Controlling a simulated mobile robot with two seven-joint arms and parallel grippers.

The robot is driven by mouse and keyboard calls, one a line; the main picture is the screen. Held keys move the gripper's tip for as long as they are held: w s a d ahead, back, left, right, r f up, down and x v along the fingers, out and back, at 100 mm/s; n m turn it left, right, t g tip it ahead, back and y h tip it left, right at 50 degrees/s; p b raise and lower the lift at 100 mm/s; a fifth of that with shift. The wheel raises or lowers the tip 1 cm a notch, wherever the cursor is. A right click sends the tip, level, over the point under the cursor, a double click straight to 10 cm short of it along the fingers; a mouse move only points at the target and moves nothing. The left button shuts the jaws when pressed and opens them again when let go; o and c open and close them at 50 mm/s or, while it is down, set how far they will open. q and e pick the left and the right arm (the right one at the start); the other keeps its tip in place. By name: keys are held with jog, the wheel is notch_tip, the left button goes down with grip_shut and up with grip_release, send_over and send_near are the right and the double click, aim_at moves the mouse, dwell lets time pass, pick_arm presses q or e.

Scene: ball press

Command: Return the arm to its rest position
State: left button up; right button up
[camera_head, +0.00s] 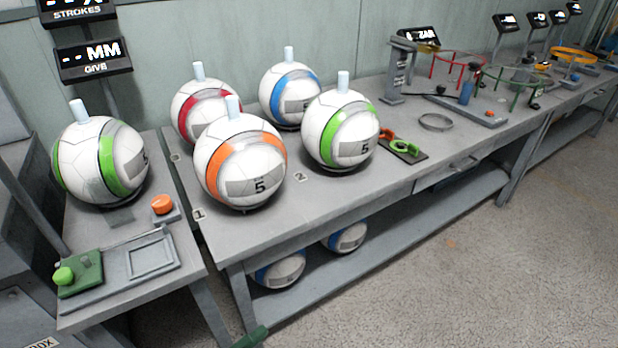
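Neither of my grippers can be made out in the head view, and I cannot tell how my arms are posed. A white ball with green bands (78,165) sits on the left bench (150,225). On the longer bench (320,210) stand a ball with red (190,103), one with orange (220,168), one with blue (290,97) and one with green (325,130). Each of these balls has a pale blue peg on top.
An orange button (162,204), a green block with a green knob (80,272) and a framed grey tray (150,256) are on the left bench. Displays (95,60) stand behind. Green and orange clamps (404,147) lie right of the balls. The floor (480,270) at right is clear.

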pick_arm(q)
jog(key=s+a+f+n+t+y, duration=0.1)
jog(key=s+a+f+n+y, duration=0.6)
jog(key=n, duration=0.4)
jog(key=s+a+f+n+g+y, duration=0.35)
jog(key=s+f+n, duration=0.2)
jog(key=s, duration=0.55)
jog(key=s+a+f+n+g+y, duration=0.2)
jog(key=s+f+n+g+y, duration=0.15)
jog(key=s+f, duration=0.55)
jog(key=w+r+t+p, duration=0.1)
jog(key=w+r+p, duration=0.1)
jog(key=r+p, duration=0.6)
jog(key=w+r+t+p, duration=0.1)
jog(key=w+r+p, duration=0.1)
jog(key=r+p, duration=0.7)
notch_tip(320, 180, up, 3)
jog(key=shift+w+a+r+h+p, duration=0.15)
jog(key=shift+w+h+p, duration=0.15)
jog(key=shift+h, duration=0.1)
pick_arm(e)
jog(key=w+r+t, duration=0.1)
jog(key=w+r, duration=0.2)
jog(key=r, duration=0.6)
jog(key=w+r+t, duration=0.1)
jog(key=w+r, duration=0.2)
jog(key=r, duration=0.6)
jog(key=shift+d, duration=0.25)
